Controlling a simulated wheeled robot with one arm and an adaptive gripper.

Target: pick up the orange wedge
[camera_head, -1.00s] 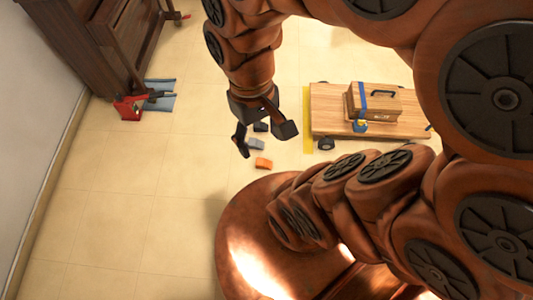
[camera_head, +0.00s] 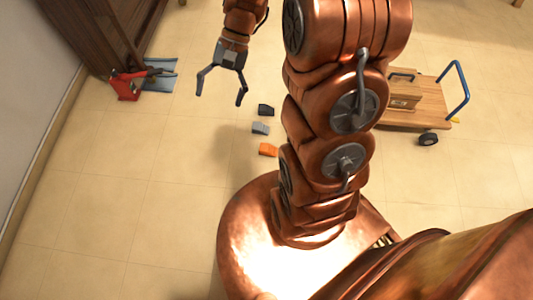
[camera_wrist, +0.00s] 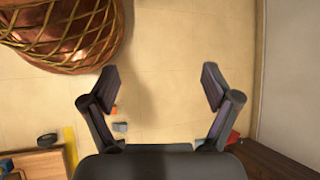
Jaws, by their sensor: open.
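The orange wedge (camera_head: 268,149) lies on the tiled floor just left of my arm's lower links. It is the nearest to my base of a short row of wedges, with a grey one (camera_head: 260,128) and a dark one (camera_head: 266,110) beyond it. My gripper (camera_head: 220,94) is open and empty, above the floor to the upper left of the wedges and apart from them. In the wrist view, the orange wedge (camera_wrist: 115,109) is small and far off, by the left finger of my gripper (camera_wrist: 160,82), with the grey wedge near it.
A wheeled wooden cart (camera_head: 432,102) with a box (camera_head: 403,92) stands to the right, partly behind my arm. A red object (camera_head: 125,86) and a blue mat (camera_head: 162,76) lie by the dark wooden furniture (camera_head: 95,30) at upper left. The floor left of the wedges is clear.

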